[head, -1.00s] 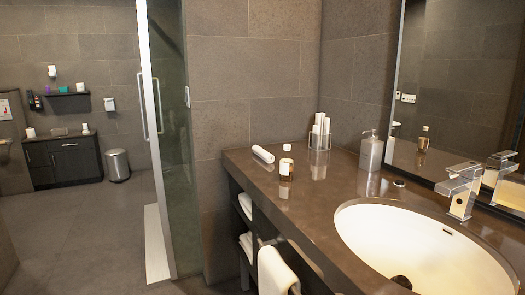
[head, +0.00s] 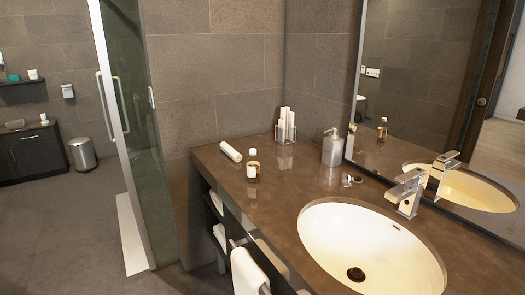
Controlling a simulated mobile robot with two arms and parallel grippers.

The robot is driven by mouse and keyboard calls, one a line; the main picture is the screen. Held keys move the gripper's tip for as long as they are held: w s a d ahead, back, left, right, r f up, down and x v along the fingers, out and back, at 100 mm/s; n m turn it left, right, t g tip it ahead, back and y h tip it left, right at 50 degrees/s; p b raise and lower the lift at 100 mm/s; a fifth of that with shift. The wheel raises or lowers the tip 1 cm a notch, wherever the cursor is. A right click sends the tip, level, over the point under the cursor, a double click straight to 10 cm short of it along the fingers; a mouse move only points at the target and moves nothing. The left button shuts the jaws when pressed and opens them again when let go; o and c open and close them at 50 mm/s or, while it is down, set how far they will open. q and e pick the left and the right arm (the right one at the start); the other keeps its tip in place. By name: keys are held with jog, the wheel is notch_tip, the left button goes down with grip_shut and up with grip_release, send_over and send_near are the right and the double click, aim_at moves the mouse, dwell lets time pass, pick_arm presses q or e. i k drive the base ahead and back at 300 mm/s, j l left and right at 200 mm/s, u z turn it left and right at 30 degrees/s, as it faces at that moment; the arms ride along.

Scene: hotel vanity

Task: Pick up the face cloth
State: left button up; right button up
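A small rolled white cloth (head: 231,152) lies on the brown vanity counter (head: 275,190), near its far left edge; it looks like the face cloth. A larger white towel (head: 248,272) hangs over a rail at the counter's front. Folded white towels (head: 217,203) show partly on the open shelves beneath the counter. Neither of my grippers is in view.
A holder with upright white items (head: 286,126), a soap dispenser (head: 332,148), a faucet (head: 407,190) and a white sink (head: 370,245) are farther right. Open floor (head: 65,225) lies left.

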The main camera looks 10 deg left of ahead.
aim_at(230, 151)
jog(key=i+j+z, duration=0.3)
jog(key=j+z, duration=0.3)
jog(key=i+j+z, duration=0.25)
jog(key=j, duration=0.15)
jog(key=k, duration=0.1)
